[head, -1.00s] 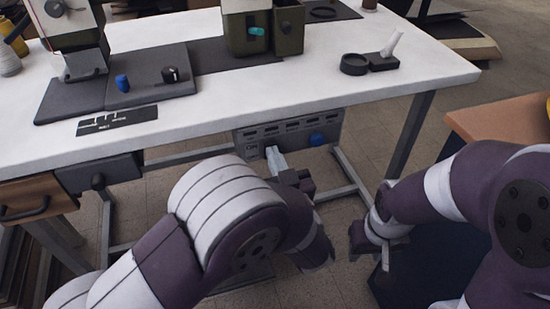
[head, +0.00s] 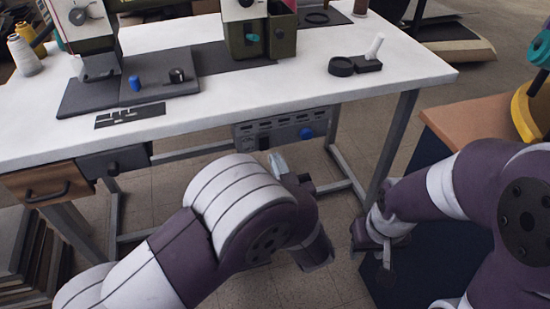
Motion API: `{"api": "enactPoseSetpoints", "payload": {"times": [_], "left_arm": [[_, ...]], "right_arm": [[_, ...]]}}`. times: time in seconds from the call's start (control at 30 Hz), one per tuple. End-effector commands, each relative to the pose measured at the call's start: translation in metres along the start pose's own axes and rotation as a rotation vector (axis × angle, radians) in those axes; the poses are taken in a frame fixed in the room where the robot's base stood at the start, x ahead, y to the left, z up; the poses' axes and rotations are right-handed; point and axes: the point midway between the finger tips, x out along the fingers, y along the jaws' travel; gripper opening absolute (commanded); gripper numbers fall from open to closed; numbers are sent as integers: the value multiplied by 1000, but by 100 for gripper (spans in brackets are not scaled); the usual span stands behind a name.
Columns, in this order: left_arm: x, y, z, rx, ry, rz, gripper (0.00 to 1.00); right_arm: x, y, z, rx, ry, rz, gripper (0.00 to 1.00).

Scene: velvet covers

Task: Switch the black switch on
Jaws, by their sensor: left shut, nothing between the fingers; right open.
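A grey control panel (head: 285,128) hangs under the front edge of the white table. It has a row of small dark labels and a blue knob (head: 306,132) at its right. My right gripper (head: 388,262) is open and low at the right, well away from the panel.
The white table (head: 215,108) carries a sewing machine (head: 85,30), an olive machine (head: 262,35) and dark mats. A drawer unit (head: 60,182) is under its left side. A brown-topped cabinet (head: 470,120) stands at the right. The floor below the panel is clear.

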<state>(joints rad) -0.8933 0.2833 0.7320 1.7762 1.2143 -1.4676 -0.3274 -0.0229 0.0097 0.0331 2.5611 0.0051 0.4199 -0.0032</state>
Motion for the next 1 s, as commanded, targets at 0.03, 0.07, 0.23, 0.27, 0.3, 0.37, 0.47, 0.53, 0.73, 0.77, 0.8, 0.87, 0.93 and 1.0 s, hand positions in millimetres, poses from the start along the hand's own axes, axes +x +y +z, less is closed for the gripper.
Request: {"api": "enactPoseSetpoints", "payload": {"times": [0.03, 0.07, 0.23, 0.27, 0.3, 0.37, 0.47, 0.53, 0.73, 0.77, 0.8, 0.87, 0.93, 1.0], "left_arm": [[-10, 0, -5, 3, 0, 4, 0], [-16, 0, -6, 3, -1, 3, 0], [-50, 0, -10, 2, 0, 3, 0], [-55, 0, -10, 2, 0, 3, 0], [-62, 0, -11, 2, 1, 3, 0], [-69, 0, -11, 1, 0, 1, 0], [-76, 0, -11, 2, 0, -1, 0], [-79, 0, -11, 2, 1, 0, 0], [-80, -1, -10, 2, 1, -1, 0], [-80, -1, -10, 2, 1, -1, 0], [-80, -1, -10, 2, 1, -1, 0], [-78, -1, -11, 2, 1, -5, 0], [-73, -6, -11, 4, 0, -22, 0], [-64, -14, -11, 13, -1, -53, 0]], "right_arm": [[-7, 0, -1, 0, 1, 0, 43], [-9, 0, -2, 0, 1, 0, 43], [-19, 0, -3, 0, 1, 0, 43], [-20, 0, -3, 0, 1, 0, 43], [-21, 0, -3, 0, 0, 0, 43], [-23, 0, -3, 0, 0, 0, 43], [-24, 0, -3, 0, 0, 0, 43], [-24, 0, -3, 0, 0, 0, 43], [-24, 0, -3, 0, 0, 0, 43], [-24, 0, -3, 0, 0, 0, 43], [-24, 0, -3, 0, 0, 0, 43], [-24, 0, -3, 0, 0, 0, 43], [-26, 0, -3, 0, 0, 0, 43], [-28, 0, -4, 0, 0, 0, 43]]}}
